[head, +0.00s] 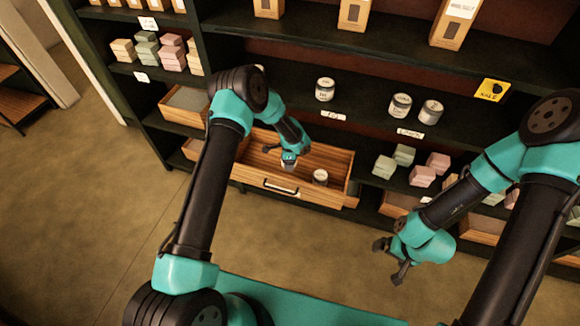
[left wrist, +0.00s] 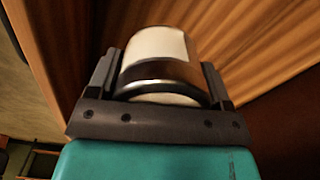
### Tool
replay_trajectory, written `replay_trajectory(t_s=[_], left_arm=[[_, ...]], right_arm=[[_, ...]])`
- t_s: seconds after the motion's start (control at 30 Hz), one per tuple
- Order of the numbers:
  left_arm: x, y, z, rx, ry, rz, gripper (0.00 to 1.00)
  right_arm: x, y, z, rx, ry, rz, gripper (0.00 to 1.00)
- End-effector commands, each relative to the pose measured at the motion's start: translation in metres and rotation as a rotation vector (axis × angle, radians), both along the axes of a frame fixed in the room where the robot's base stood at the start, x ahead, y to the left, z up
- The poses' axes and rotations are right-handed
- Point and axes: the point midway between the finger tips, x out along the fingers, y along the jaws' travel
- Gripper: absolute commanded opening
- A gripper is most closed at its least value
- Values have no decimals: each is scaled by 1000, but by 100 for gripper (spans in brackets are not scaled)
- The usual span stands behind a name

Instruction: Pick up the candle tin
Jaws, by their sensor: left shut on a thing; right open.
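My left gripper (left wrist: 156,88) is shut on a candle tin (left wrist: 158,48), a white-labelled cylinder with a dark metallic band, seen up close in the left wrist view. In the head view, my left gripper (head: 288,163) is small and reaches into the open wooden drawer (head: 332,195); the tin there is mostly hidden by the gripper. A second tin (head: 320,177) stands in the drawer to the right of this gripper. My right gripper (head: 388,259) is open and empty over the floor, in front of the shelves.
More tins (head: 325,89) (head: 400,105) stand on the shelf above the drawer. Stacked pastel boxes (head: 422,176) sit on the lower shelf at right, others (head: 172,52) at upper left. A yellow sale sign (head: 492,90) hangs at right. The floor at left (head: 85,200) is clear.

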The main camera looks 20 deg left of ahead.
Motion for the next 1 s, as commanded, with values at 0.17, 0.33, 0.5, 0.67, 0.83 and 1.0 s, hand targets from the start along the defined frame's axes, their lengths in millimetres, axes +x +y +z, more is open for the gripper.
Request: replay_trajectory(t_s=[0.17,0.33,0.5,0.67,0.83,1.0], left_arm=[[0,0,15,1,0,-1,45],[0,0,15,1,0,-1,45],[0,0,15,0,0,-1,45],[0,0,15,0,0,-1,45],[0,0,15,0,0,0,45],[-1,1,17,1,-1,29,45]], right_arm=[[0,0,0,0,0,0,99],[0,0,0,0,0,0,99],[0,0,0,0,0,0,99],[0,0,0,0,0,0,99],[0,0,0,0,0,0,99],[0,0,0,0,0,0,99]])
